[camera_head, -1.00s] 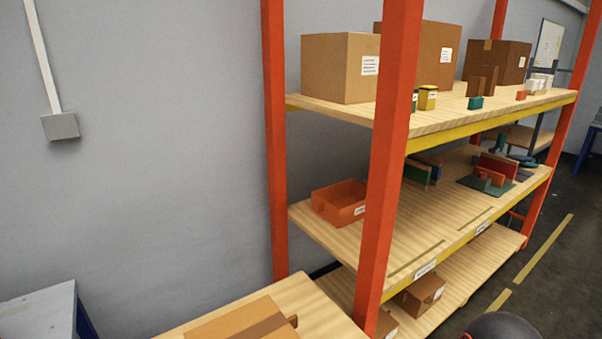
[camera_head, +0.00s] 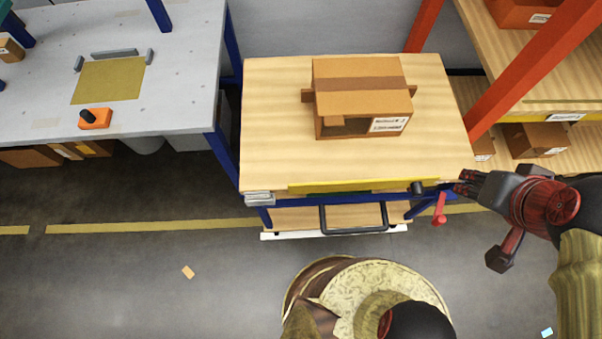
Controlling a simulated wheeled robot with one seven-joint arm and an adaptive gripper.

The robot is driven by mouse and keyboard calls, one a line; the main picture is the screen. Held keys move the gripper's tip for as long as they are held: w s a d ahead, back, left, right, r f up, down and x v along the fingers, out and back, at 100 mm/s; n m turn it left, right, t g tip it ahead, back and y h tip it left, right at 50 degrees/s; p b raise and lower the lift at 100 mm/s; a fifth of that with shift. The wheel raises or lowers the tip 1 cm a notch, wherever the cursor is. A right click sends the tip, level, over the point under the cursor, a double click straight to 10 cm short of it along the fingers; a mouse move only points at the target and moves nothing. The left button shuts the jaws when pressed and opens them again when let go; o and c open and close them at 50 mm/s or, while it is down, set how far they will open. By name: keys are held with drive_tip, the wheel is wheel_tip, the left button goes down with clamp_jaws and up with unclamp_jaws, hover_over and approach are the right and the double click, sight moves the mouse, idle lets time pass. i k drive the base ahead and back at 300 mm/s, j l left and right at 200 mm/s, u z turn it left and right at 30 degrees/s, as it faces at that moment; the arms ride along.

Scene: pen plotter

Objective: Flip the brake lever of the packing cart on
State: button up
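The packing cart (camera_head: 270,110) has a pale wooden top and a blue frame, with a cardboard box on top. A red lever (camera_head: 440,210) hangs at the cart's front right corner, below a dark pivot at the edge; I take it to be the brake lever. My gripper (camera_head: 466,184) is at the right, its fingers pointing left towards that corner. It is a little above and right of the lever in the picture, and appears apart from it. The fingers are small and dark, so I cannot tell whether they are open or shut.
A cardboard box (camera_head: 360,75) sits on the cart. A black bar handle (camera_head: 354,229) projects from its front. A grey workbench (camera_head: 180,50) stands at the left, an orange-posted shelf (camera_head: 500,98) at the right. The floor in front left is mostly clear.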

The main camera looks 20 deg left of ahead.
sight(438, 219)
drive_tip(key=u, duration=1.65)
drive_tip(key=l+z, duration=0.1)
drive_tip(key=z, duration=0.35)
drive_tip(key=l+z, duration=0.1)
drive_tip(key=z, duration=0.3)
drive_tip(key=l+z, duration=0.15)
drive_tip(key=z, duration=0.3)
drive_tip(key=l+z, duration=0.1)
drive_tip(key=z, duration=0.3)
drive_tip(key=k+l+u, duration=0.4)
drive_tip(key=i+l, duration=0.05)
drive_tip(key=i, duration=0.05)
